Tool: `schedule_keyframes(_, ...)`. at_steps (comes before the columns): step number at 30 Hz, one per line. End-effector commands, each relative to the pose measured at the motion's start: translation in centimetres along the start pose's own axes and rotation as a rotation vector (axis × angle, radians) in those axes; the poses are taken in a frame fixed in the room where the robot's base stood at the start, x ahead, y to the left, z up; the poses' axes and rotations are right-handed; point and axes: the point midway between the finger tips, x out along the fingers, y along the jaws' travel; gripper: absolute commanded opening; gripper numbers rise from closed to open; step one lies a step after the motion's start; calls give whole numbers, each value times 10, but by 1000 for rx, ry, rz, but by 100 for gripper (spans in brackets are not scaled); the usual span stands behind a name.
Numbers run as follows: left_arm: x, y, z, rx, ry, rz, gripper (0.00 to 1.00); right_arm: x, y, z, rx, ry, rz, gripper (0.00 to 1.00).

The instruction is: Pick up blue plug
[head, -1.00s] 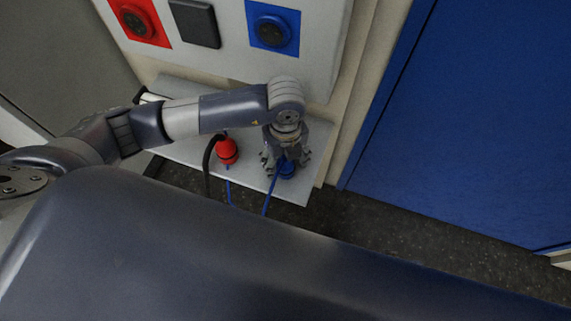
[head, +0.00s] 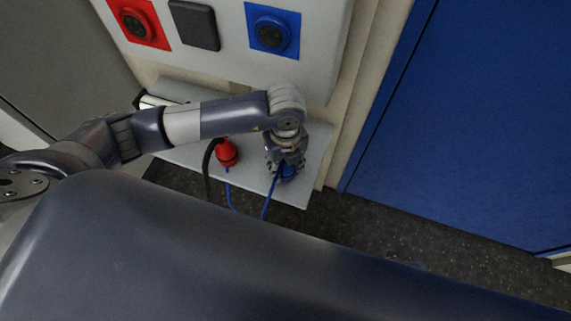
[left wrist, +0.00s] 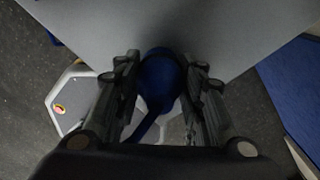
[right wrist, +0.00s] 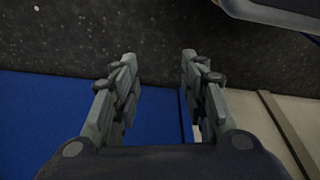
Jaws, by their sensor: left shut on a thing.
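The blue plug (head: 288,172) stands on the light grey shelf (head: 296,191), near its right end, with a blue cable running off the front edge. My left gripper (head: 286,168) comes down on it from above. In the left wrist view the blue plug (left wrist: 160,78) sits between the two fingers of my left gripper (left wrist: 163,80), which are shut on it. I cannot tell whether it is clear of the shelf. My right gripper (right wrist: 159,70) is open and empty in the right wrist view, above dark floor and a blue surface.
A red plug (head: 227,153) stands on the shelf left of my left gripper. A panel above carries a red socket (head: 138,22), a black square cover (head: 194,25) and a blue socket (head: 272,31). A blue door (head: 470,110) is at right.

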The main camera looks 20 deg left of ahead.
Motion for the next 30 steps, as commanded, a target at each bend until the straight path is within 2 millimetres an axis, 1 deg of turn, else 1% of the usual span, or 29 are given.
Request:
schedule_keyframes(5,-16,-1,1,0,-1,-3,2,3,0,3,0,-3,0,40)
schedule_keyframes(6,-22,-1,1,0,-2,-4,2,10,0,7,-1,-9,0,40)
schedule_keyframes(9,-40,-1,1,1,-3,-5,2,19,-1,15,-2,-18,-1,40)
schedule_keyframes(10,-35,7,-4,2,0,1,2,20,-1,15,-2,-17,-2,40)
schedule_keyframes(11,-35,13,-7,2,0,1,2,21,-1,15,-2,-17,-2,40)
schedule_keyframes(18,-40,63,-37,2,0,2,2,29,-1,23,-3,-24,-2,40)
schedule_keyframes(24,-44,104,-62,1,1,1,2,32,-1,24,-4,-22,-2,40)
schedule_keyframes(30,-47,129,-76,1,-1,1,2,32,-1,24,-4,-22,-2,40)
